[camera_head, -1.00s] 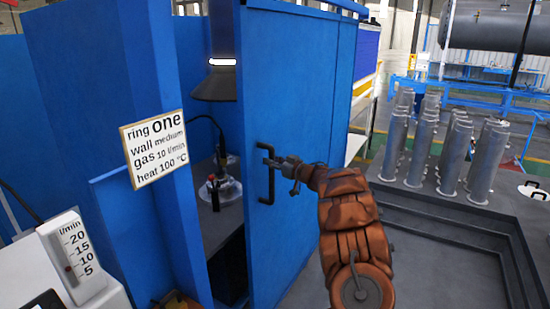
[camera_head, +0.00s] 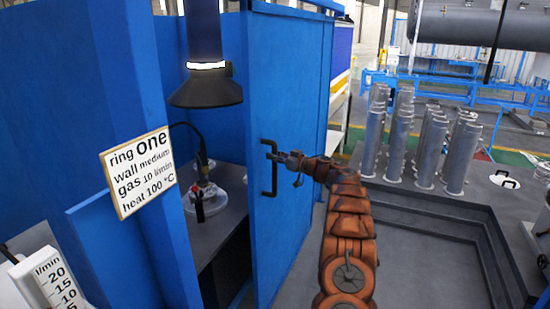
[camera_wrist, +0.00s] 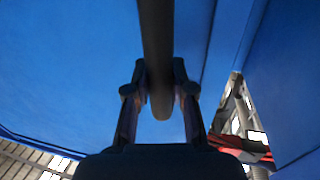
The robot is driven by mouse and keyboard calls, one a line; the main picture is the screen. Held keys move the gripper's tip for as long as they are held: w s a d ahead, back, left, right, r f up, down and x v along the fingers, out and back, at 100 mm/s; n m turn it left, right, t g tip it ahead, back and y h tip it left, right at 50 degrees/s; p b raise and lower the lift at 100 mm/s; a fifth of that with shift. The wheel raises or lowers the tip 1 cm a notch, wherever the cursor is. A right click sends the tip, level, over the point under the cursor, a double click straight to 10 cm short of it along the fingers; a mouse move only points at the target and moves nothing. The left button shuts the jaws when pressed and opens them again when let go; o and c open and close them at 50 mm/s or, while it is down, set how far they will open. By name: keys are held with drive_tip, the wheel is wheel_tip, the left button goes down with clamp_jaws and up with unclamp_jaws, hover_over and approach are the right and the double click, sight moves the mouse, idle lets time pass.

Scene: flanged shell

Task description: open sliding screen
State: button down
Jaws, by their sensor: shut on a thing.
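The blue sliding screen (camera_head: 290,100) stands at the middle of the head view. A gap at its left side shows the inside of the booth. Its dark bar handle (camera_head: 264,172) is upright on the screen's face near the left edge. My gripper (camera_head: 276,157) is at the upper part of the handle, with the orange arm reaching in from the lower right. In the wrist view the dark handle bar (camera_wrist: 158,60) runs between the two fingers of my gripper (camera_wrist: 160,100), which are closed around it.
Inside the booth are a dark lamp-like hood (camera_head: 206,88) and a bench with a round metal piece (camera_head: 222,200). A sign (camera_head: 138,172) hangs on the left blue panel. Several grey cylinders (camera_head: 430,145) stand on a stepped platform at the right. Grey floor is clear in front of it.

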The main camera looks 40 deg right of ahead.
drive_tip(key=shift+w+d, duration=0.3)
drive_tip(key=shift+d, duration=0.05)
drive_tip(key=shift+d, duration=0.1)
drive_tip(key=c, duration=1)
unclamp_jaws()
drive_tip(key=shift+s+d, duration=0.1)
drive_tip(key=shift+s, duration=0.1)
drive_tip(key=s, duration=0.4)
drive_tip(key=s+d, duration=0.1)
drive_tip(key=s, duration=0.2)
drive_tip(key=s+d, duration=0.1)
drive_tip(key=s, duration=0.3)
drive_tip(key=shift+s, duration=0.3)
